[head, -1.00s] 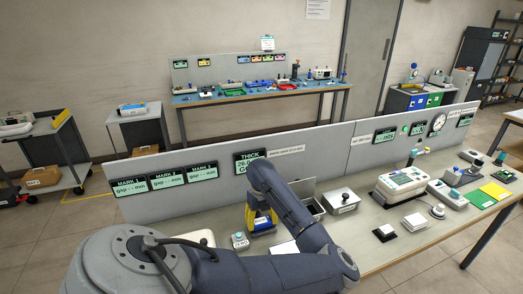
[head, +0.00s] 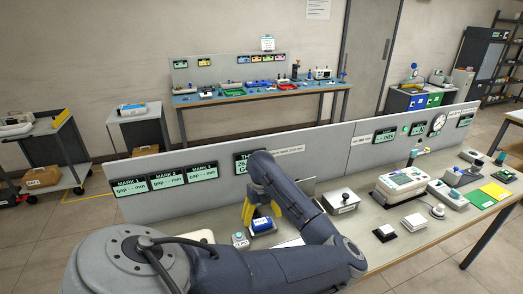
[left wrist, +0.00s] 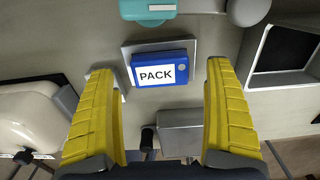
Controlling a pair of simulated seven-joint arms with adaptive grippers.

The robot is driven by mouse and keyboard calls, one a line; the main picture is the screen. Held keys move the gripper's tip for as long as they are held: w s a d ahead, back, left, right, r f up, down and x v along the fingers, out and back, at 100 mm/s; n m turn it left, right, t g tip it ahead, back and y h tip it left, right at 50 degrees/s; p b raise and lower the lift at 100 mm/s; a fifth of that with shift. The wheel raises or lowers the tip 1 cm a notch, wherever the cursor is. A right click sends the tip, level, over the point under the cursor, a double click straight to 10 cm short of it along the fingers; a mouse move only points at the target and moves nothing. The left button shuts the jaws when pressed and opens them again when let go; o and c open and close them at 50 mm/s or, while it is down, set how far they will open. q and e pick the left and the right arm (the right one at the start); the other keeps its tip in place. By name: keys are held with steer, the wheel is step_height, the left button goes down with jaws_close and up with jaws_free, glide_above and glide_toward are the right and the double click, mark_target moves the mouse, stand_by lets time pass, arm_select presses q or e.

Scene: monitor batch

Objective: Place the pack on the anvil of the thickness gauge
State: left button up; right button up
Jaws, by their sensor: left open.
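The blue pack (head: 262,225) with a white label lies flat under my left gripper (head: 262,213). In the left wrist view the pack (left wrist: 158,71), marked PACK, rests on a square grey plate (left wrist: 183,45), which looks like the gauge's anvil. My left gripper (left wrist: 160,85) is open, with one yellow finger on each side of the pack and clear gaps between. The fingers stand above the pack in the head view. A teal part (left wrist: 148,9) shows beyond the plate. The thickness display (head: 243,163) on the panel is partly hidden by my arm. My right gripper is not in view.
A small device with a teal button (head: 240,240) stands left of the pack. A grey box with a black knob (head: 341,200) is to the right. A dark open bin (left wrist: 286,50) shows at right in the wrist view. The grey panel (head: 215,190) runs behind.

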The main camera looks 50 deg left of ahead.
mark_target(261, 221)
arm_select(q)
step_height(261, 221, up, 9)
steer(key=shift+r, duration=0.15)
stand_by(0.4)
